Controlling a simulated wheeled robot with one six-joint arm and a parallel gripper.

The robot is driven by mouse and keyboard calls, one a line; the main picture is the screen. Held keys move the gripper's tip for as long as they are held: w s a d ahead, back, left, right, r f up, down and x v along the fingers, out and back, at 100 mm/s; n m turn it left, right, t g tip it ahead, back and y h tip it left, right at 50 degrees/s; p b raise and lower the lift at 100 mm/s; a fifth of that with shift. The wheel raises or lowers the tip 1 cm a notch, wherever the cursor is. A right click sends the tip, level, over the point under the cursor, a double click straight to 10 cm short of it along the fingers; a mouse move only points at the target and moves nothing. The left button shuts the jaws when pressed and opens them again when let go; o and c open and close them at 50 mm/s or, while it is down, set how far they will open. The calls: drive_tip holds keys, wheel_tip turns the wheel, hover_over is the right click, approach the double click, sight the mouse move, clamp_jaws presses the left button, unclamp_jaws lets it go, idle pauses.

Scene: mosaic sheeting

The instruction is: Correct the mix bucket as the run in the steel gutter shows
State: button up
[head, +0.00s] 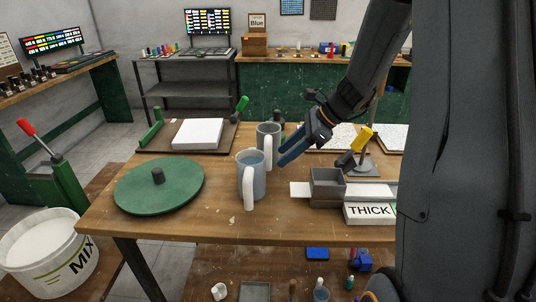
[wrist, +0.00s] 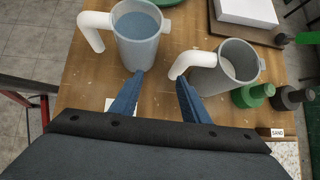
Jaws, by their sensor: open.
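The white mix bucket (head: 75,262), labelled MIX, stands at the lower left and holds pale mix. A clear jug (head: 246,178) of bluish liquid with a white handle stands on the wooden table; it also shows in the wrist view (wrist: 145,50). A grey jug (head: 264,130) stands behind it; in the wrist view (wrist: 212,78) its contents look pale. My gripper (head: 280,158) is open and empty beside the jugs. In the wrist view its fingertips (wrist: 160,76) lie near both handles. A grey open box (head: 327,200) sits across a pale strip; I cannot tell the gutter or its run clearly.
A block reading THICK (head: 368,211) lies at the table's front right. A green round disc (head: 135,192) lies at the left, and a board with a white slab (head: 198,133) is behind. A yellow-handled tool (head: 362,139) stands right. A SAND label (wrist: 277,133) shows in the wrist view.

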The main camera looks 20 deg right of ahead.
sight(268, 155)
drive_tip(key=shift+m+t+y, duration=0.3)
drive_tip(key=shift+m+t, duration=0.1)
drive_tip(key=shift+m, duration=0.4)
drive_tip(key=w+a+f+p, duration=0.1)
drive_tip(key=w+a+f, duration=0.1)
drive_tip(key=w, duration=0.1)
drive_tip(key=w+a+f+p, duration=0.1)
drive_tip(key=w, duration=0.1)
drive_tip(key=shift+w+a+f+p, duration=0.15)
drive_tip(key=shift+p, duration=0.15)
drive_tip(key=shift+w+a+f, duration=0.2)
drive_tip(key=shift+a+f, duration=0.15)
drive_tip(key=shift+f, duration=0.15)
drive_tip(key=shift+c, duration=0.5)
clamp_jaws()
